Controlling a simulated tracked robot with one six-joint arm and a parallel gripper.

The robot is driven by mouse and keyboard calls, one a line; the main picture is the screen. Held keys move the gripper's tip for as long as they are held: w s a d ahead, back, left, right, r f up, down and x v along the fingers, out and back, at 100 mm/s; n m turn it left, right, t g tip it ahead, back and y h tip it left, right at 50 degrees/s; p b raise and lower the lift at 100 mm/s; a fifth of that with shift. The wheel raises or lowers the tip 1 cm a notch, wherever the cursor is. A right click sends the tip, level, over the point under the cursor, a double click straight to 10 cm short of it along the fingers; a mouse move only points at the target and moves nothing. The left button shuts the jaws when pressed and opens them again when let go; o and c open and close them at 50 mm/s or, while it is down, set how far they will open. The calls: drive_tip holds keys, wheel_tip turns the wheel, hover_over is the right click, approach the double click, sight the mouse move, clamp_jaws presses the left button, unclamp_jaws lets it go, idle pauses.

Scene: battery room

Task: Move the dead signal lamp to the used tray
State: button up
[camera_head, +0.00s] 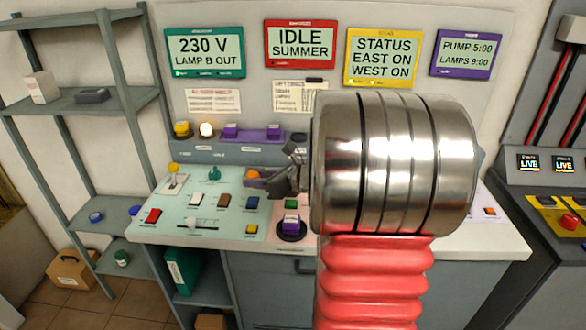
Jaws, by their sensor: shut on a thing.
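My gripper (276,183) is in front of the console's back ledge, seen over its pale green panel. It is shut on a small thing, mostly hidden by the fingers. A bit of orange and purple shows at the fingertips, but I cannot tell whether it is the dead signal lamp. On the ledge are a yellow lamp (181,129), a lit white lamp (207,130) and a purple block (231,131). Another purple block (273,132) stands by a purple tray (255,136). I cannot make out which container is the used tray. A sign reads "LAMP B OUT" (205,52).
My large arm link hides the console's right middle. Grey shelving (110,105) stands left, a dark cabinet (545,230) right.

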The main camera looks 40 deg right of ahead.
drive_tip(key=shift+n+y, duration=0.5)
drive_tip(key=shift+y, duration=0.3)
drive_tip(key=w+a+f, duration=0.1)
drive_tip(key=a+f, duration=0.1)
drive_tip(key=a, duration=0.3)
drive_tip(key=w+a+f, duration=0.2)
drive_tip(key=a, duration=0.3)
drive_tip(key=w+a+f, duration=0.1)
drive_tip(key=a+f, duration=0.2)
drive_tip(key=a, duration=0.2)
drive_tip(key=shift+w+a, duration=0.4)
drive_tip(key=s+a+f, duration=0.1)
drive_tip(key=a+f, duration=0.3)
drive_tip(key=a, duration=0.3)
drive_tip(key=s+a+f+n, duration=0.1)
drive_tip(key=a+f, duration=0.3)
drive_tip(key=a, duration=0.2)
drive_tip(key=shift+s+a+g+y, duration=0.2)
drive_tip(key=shift+a+g+y, duration=0.2)
drive_tip(key=shift+s+d, duration=0.1)
